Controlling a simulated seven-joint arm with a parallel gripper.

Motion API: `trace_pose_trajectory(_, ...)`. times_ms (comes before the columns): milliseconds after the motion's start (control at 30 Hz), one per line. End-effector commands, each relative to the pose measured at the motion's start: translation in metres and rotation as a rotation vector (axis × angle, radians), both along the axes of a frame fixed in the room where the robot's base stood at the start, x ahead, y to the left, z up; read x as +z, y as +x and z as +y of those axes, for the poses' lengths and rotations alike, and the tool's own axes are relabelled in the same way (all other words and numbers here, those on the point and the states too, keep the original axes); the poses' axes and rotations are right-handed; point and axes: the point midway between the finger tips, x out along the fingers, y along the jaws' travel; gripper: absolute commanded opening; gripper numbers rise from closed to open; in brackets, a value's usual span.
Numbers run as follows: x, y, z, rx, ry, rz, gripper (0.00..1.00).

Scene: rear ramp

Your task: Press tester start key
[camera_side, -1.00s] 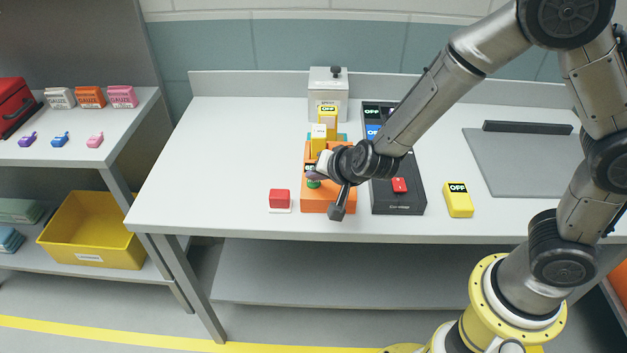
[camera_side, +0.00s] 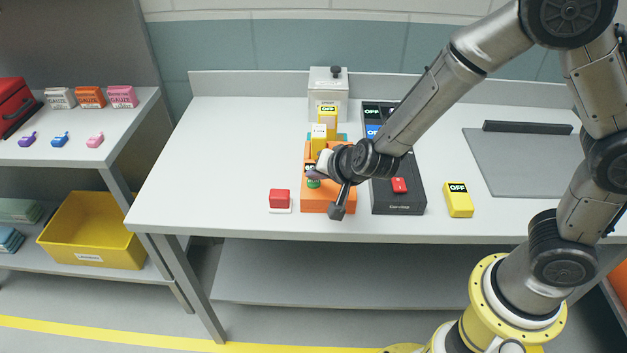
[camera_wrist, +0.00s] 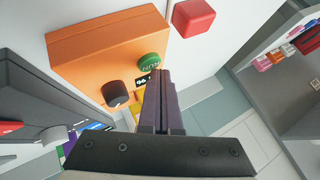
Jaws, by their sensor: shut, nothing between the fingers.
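The tester is an orange box (camera_side: 313,202) on the bench, also large in the wrist view (camera_wrist: 130,45). Its green round key (camera_wrist: 150,61) carries a label that looks like RUN, seen upside down. A black round knob (camera_wrist: 115,94) sits beside it. My gripper (camera_side: 311,173) is shut and empty, its fingertips just above the green key in the side view. In the wrist view the shut fingers (camera_wrist: 160,73) end right beside the green key. I cannot tell whether they touch it. My wrist hides part of the tester in the side view.
A red block-like button (camera_side: 279,198) stands left of the tester. A black unit with a red switch (camera_side: 399,186) stands close on its right. A grey-white box (camera_side: 329,88) stands behind. The bench's left side is clear.

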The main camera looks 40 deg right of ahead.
Motion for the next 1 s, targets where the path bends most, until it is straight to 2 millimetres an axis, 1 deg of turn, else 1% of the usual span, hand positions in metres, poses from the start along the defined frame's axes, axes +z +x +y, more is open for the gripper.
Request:
trace_pose_trajectory(133,0.007,0.0,0.0,0.0,0.001,-0.001,0.0)
trace_pose_trajectory(533,0.012,0.0,0.0,0.001,0.001,-0.002,0.0)
trace_pose_trajectory(1000,0.052,0.0,0.0,-0.001,0.002,-0.002,0.0)
